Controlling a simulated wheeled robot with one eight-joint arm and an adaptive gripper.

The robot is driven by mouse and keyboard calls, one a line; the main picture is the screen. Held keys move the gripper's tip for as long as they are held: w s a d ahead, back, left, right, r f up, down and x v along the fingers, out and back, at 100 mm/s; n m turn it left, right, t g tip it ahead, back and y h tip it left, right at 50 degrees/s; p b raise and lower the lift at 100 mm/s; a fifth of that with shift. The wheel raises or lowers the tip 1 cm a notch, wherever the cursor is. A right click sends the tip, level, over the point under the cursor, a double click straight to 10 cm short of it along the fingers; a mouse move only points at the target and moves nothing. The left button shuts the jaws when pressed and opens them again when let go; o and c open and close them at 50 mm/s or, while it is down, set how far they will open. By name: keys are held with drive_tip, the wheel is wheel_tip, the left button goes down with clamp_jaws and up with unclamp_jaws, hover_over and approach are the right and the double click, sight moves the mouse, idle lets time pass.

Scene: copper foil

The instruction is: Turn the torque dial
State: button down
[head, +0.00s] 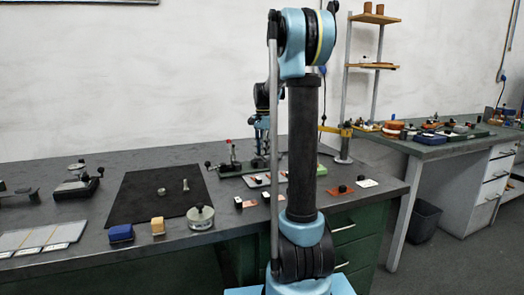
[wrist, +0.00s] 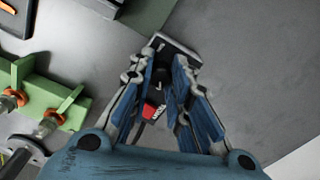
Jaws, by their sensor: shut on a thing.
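In the wrist view, a black dial (wrist: 160,76) with pale marks sits at a small light-edged plate, between the fingers of my gripper (wrist: 167,66). The blue pads close on the dial from both sides and hide much of it. A small red piece with white lettering (wrist: 153,111) shows just below it, between the fingers. In the head view, my gripper (head: 262,148) points down over the back of the dark workbench (head: 150,158). My arm hides part of that area, and the dial cannot be made out there.
A green block with orange-ringed fittings (wrist: 45,100) stands left of my gripper in the wrist view. A small stand with a red top (head: 230,150) is close by. A black mat (head: 135,200) with metal parts and a round gauge (head: 200,218) lie to the left.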

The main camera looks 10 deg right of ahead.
drive_tip(key=shift+w+m, duration=0.1)
drive_tip(key=shift+m, duration=0.2)
drive_tip(key=c, duration=1.5)
unclamp_jaws()
drive_tip(key=shift+o, duration=0.2)
wheel_tip(320, 180, up, 12)
